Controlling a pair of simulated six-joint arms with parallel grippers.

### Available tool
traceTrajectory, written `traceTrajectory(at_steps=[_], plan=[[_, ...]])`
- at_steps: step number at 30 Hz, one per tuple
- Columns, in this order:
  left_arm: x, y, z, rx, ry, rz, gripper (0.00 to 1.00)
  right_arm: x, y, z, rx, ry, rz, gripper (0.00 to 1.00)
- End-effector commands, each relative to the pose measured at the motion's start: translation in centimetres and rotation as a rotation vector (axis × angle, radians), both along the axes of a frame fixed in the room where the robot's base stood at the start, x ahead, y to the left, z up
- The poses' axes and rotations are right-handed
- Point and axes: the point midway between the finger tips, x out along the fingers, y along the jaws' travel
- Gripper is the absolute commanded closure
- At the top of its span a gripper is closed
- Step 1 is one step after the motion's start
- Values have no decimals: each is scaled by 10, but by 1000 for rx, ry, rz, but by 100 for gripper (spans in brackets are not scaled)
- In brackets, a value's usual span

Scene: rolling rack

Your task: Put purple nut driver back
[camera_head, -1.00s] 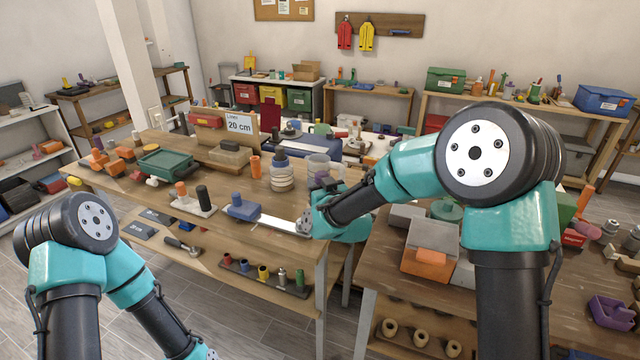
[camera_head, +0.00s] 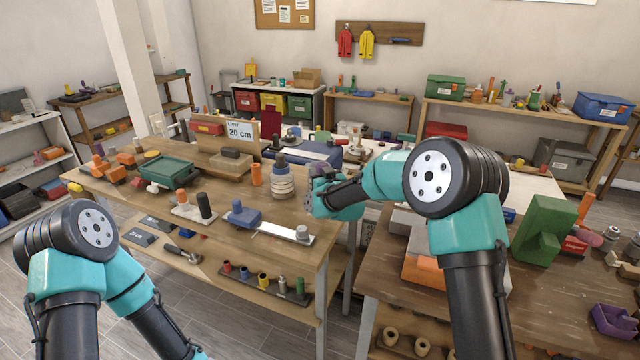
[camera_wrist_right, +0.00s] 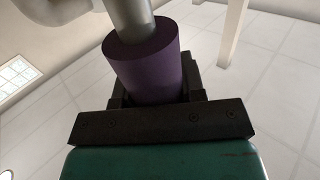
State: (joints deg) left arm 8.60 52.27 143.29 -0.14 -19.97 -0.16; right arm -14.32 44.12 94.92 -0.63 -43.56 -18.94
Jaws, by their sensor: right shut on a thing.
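The purple nut driver (camera_wrist_right: 147,70) shows in the right wrist view, with its purple handle between my right gripper's fingers and a grey metal shaft beyond it. My right gripper (camera_head: 318,185) is shut on it and is above the right end of the wooden table in the head view. There the driver itself is hard to make out behind the hand. A dark rack (camera_head: 264,284) with several coloured pieces, red, blue, yellow, grey and green, lies on the shelf under the table. My left arm runs out at the bottom edge, and its gripper is out of view.
A second workbench stands right. A hammer (camera_head: 183,253) lies on the lower shelf.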

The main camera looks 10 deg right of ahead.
Motion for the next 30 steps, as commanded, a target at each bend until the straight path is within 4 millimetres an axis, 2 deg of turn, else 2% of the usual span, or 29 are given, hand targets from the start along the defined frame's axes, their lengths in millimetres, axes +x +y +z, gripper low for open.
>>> traceTrajectory(at_steps=[2,10,23,24,30], plan=[[0,0,0,0,0,0,57,7,-1,-1,0,-1,-1,100],[0,0,0,0,0,0,57,7,-1,-34,0,1,0,100],[0,0,0,0,0,0,57,7,-1,-39,0,-1,-1,100],[0,0,0,0,0,0,57,7,-1,-40,0,0,0,62],[0,0,0,0,0,0,57,7,-1,-39,0,0,0,43]])
